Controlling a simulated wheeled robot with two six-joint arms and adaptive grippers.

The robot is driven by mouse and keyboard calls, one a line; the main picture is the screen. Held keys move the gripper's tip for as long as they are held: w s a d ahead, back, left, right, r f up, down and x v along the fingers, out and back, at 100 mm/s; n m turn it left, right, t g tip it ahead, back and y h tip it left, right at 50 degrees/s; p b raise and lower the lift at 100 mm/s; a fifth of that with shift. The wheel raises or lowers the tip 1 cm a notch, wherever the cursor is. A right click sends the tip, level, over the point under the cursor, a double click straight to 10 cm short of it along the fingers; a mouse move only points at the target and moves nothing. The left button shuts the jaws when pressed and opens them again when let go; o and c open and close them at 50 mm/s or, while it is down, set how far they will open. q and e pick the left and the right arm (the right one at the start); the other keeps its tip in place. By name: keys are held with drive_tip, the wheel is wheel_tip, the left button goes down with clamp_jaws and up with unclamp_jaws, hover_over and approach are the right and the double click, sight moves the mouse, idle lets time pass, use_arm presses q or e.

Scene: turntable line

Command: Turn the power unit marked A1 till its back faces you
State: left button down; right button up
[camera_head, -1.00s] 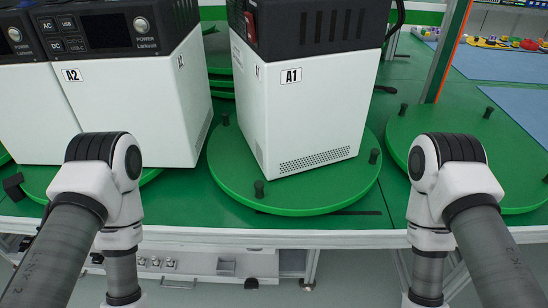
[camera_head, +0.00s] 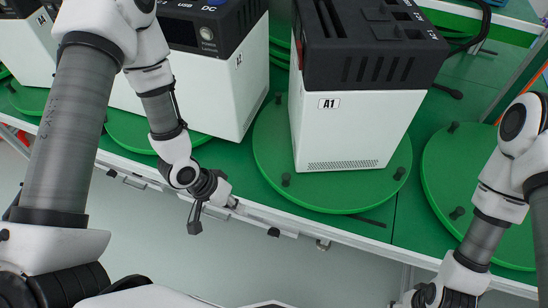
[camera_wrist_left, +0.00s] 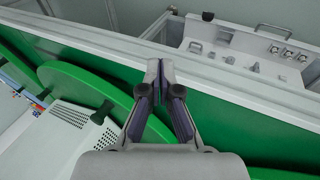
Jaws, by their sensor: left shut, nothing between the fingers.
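The power unit A1 (camera_head: 345,130) is a white box with a black slotted top. It stands upright on a green turntable (camera_head: 330,200); its A1 label and low vent grille face me. My left gripper (camera_head: 236,203) is at the table's front edge, left of this turntable and apart from the unit. In the left wrist view its fingers (camera_wrist_left: 160,70) are together and empty. There a white vented housing (camera_wrist_left: 70,140) and a green turntable rim (camera_wrist_left: 105,85) show at the left.
Another power unit (camera_head: 235,85) stands left of A1 on its own turntable (camera_head: 130,135). An empty green turntable (camera_head: 455,170) lies at the right. Short black pegs (camera_head: 399,173) rise from the discs. A black cable (camera_head: 480,35) hangs behind A1. The pale table edge (camera_head: 275,222) runs in front.

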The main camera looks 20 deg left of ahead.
use_arm(q)
drive_tip(key=w+a+r+m+t+h, duration=0.1)
drive_tip(key=w+a+r+m+h, duration=0.2)
drive_tip(key=w+r, duration=0.7)
drive_tip(key=shift+m+y, duration=0.4)
drive_tip(key=shift+y, duration=0.1)
drive_tip(key=b+x, duration=0.2)
drive_tip(key=x, duration=0.1)
drive_tip(key=b+x, duration=0.1)
drive_tip(key=x, duration=0.1)
drive_tip(key=s+d+b+x, duration=0.1)
drive_tip(key=b+x, duration=0.1)
drive_tip(key=x, duration=0.1)
drive_tip(key=shift+w+d+b, duration=0.1)
drive_tip(key=shift+d+b, duration=0.1)
drive_tip(key=shift+b, duration=0.1)
drive_tip(key=d, duration=0.2)
drive_tip(key=s+d, duration=0.1)
drive_tip(key=d, duration=0.1)
drive_tip(key=shift+r, duration=0.25)
drive_tip(key=shift+a, duration=0.1)
